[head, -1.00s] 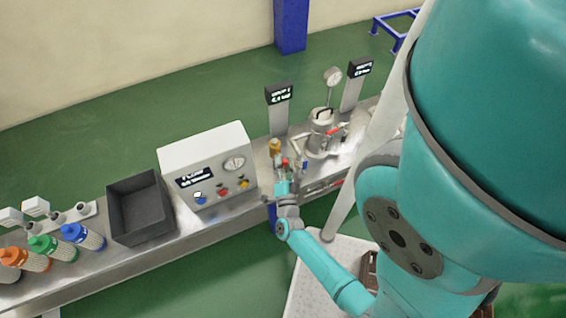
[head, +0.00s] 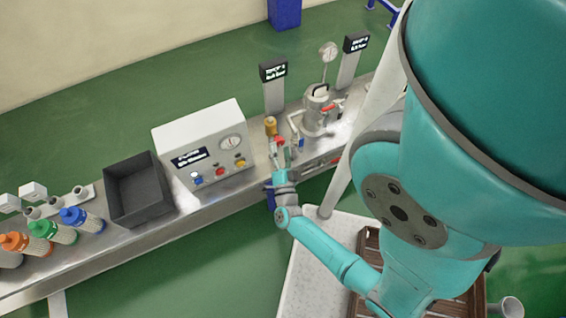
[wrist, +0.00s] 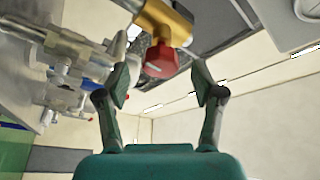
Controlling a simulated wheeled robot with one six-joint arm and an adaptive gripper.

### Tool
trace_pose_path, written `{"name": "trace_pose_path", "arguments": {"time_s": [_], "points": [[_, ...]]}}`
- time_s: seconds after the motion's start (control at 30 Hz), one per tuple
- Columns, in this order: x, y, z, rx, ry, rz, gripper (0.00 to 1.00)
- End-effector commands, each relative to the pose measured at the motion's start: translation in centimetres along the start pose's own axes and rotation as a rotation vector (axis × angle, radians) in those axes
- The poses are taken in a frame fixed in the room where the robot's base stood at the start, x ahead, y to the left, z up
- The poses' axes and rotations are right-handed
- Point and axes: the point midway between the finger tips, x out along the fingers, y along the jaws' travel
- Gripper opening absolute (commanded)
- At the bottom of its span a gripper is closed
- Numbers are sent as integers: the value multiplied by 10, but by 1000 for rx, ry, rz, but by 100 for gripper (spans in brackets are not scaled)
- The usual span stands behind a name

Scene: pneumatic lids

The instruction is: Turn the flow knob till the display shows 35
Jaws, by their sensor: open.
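A red knob (wrist: 160,61) sits on a yellow-brass valve body (wrist: 168,22) in the wrist view. In the head view the red knob (head: 280,140) shows small beside the brass part (head: 270,126) near the bench front. My gripper (wrist: 163,80) is open and empty; its two fingertips are spread on either side of the knob's line, with the knob just beyond them. In the head view my gripper (head: 281,162) is right in front of the knob. Two dark displays on posts, left (head: 273,71) and right (head: 356,42), have text too small to read.
A metal vessel (head: 318,112) with a red handle and a gauge (head: 328,52) stand right of the valve. A white control box (head: 200,138) with coloured buttons and a black bin (head: 137,190) stand left. Grey pipework (wrist: 70,60) is close on the left in the wrist view.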

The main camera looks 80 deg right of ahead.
Motion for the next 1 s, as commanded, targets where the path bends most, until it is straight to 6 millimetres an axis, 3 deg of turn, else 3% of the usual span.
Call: {"name": "trace_pose_path", "arguments": {"time_s": [0.5, 1.0], "points": [[-56, 0, 1, 1, -5, -2, 68], [-83, 0, 0, 1, 0, -1, 68]]}}
